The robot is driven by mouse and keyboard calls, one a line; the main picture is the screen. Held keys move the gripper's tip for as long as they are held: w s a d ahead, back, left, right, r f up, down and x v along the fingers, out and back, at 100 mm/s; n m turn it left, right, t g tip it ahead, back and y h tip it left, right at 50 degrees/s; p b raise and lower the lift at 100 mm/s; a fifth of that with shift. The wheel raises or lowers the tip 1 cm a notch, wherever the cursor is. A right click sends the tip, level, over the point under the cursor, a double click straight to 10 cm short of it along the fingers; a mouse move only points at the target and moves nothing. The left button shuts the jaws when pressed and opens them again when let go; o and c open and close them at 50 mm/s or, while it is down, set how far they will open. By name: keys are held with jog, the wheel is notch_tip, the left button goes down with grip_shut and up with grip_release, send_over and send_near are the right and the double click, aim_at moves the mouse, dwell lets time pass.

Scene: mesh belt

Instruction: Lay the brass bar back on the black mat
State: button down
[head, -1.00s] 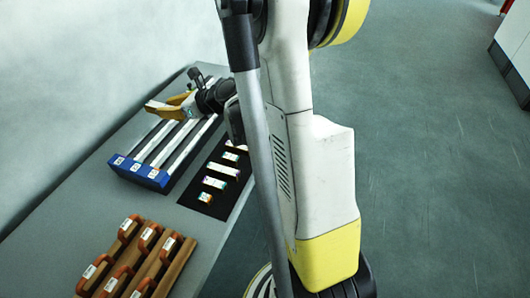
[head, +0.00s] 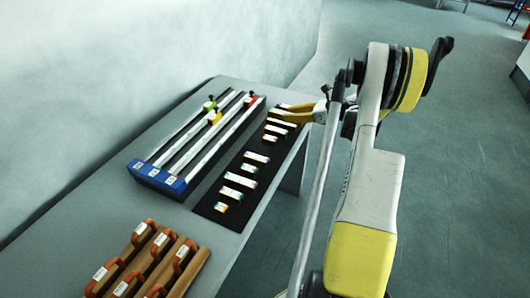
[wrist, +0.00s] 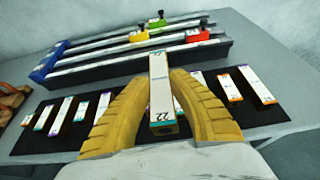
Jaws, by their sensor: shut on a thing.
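My gripper (wrist: 163,88) is shut on a bar in the wrist view. The bar, taken as the brass bar (wrist: 160,68), has a pale labelled top marked 22 and a tan end. It points away from me between the yellow fingers. The black mat (wrist: 254,116) spreads below and behind it, with other bars on both sides. In the head view, my gripper (head: 297,114) is over the far end of the black mat (head: 206,207). The held bar is hard to pick out there. I cannot tell its exact height above the mat.
A rack of rails with blue end blocks (head: 157,176) stands left of the mat, with green, yellow and red sliders (head: 214,117) on it. Wooden holders with orange handles (head: 145,262) are at the front. Several labelled bars (head: 240,181) lie on the mat.

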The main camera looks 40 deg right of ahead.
jog(key=b, duration=0.4)
send_over(266, 153)
notch_tip(266, 153, down, 6)
jog(key=shift+s+f, duration=0.15)
jog(key=shift+f, duration=0.1)
notch_tip(266, 153, down, 4)
jog(key=shift+f+b, duration=0.1)
jog(key=shift+b, duration=1.15)
jog(key=c, duration=1.6)
grip_release()
